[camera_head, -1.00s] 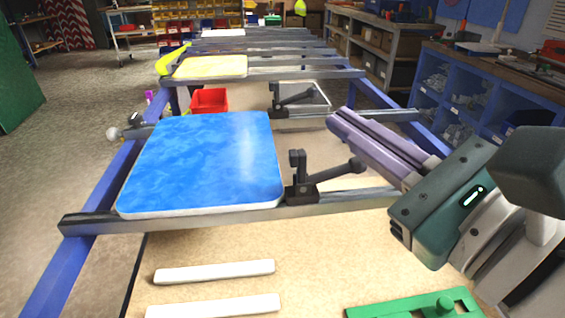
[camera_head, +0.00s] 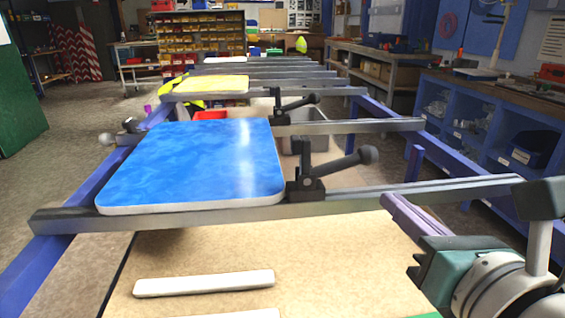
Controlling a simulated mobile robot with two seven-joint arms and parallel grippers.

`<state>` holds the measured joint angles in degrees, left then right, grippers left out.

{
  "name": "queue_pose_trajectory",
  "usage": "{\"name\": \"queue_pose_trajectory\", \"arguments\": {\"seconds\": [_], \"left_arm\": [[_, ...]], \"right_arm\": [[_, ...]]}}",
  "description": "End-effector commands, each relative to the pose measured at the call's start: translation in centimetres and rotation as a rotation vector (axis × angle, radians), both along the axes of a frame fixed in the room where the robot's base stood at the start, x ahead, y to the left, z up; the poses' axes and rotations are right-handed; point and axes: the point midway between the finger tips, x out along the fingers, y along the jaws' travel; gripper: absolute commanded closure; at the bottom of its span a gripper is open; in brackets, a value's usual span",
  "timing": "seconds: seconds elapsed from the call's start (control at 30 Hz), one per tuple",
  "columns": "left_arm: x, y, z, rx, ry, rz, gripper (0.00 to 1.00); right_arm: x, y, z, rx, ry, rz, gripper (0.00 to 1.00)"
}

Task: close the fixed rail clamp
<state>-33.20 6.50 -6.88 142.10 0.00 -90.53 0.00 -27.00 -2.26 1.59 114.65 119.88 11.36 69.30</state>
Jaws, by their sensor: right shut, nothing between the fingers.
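A black rail clamp (camera_head: 304,187) sits on the near grey rail (camera_head: 420,194), at the right edge of the blue sign panel (camera_head: 195,165). Its short block stands upright, and its lever slants up to the right, ending in a round knob (camera_head: 369,154). A second black clamp (camera_head: 282,110) sits on the rail behind, its lever also slanting up to the right. My right gripper (camera_head: 392,208) is at the lower right, its purple fingers shut and empty. It is below and right of the near clamp, apart from it. My left gripper is out of view.
A white bar (camera_head: 204,284) lies on the tan board (camera_head: 330,265) in front of the near rail. A red bin (camera_head: 210,115) and a grey bin (camera_head: 310,125) stand behind. A yellow panel (camera_head: 210,85) lies on farther rails. A blue shelf unit (camera_head: 480,130) stands at right.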

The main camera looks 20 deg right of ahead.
Motion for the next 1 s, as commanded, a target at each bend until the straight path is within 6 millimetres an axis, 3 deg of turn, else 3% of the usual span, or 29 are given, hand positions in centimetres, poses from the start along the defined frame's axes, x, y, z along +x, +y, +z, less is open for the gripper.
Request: {"name": "queue_pose_trajectory", "arguments": {"seconds": [0.3, 0.5, 1.0], "left_arm": [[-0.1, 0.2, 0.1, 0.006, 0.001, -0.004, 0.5], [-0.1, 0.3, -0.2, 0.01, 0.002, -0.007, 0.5], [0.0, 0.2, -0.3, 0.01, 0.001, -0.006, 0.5]], "right_arm": [[5.4, -1.2, -0.7, -0.005, -0.003, 0.001, 1.0], [8.0, -1.7, -1.1, -0.003, -0.001, 0.001, 1.0], [8.8, -1.9, -1.2, -0.003, -0.001, 0.001, 1.0]]}}
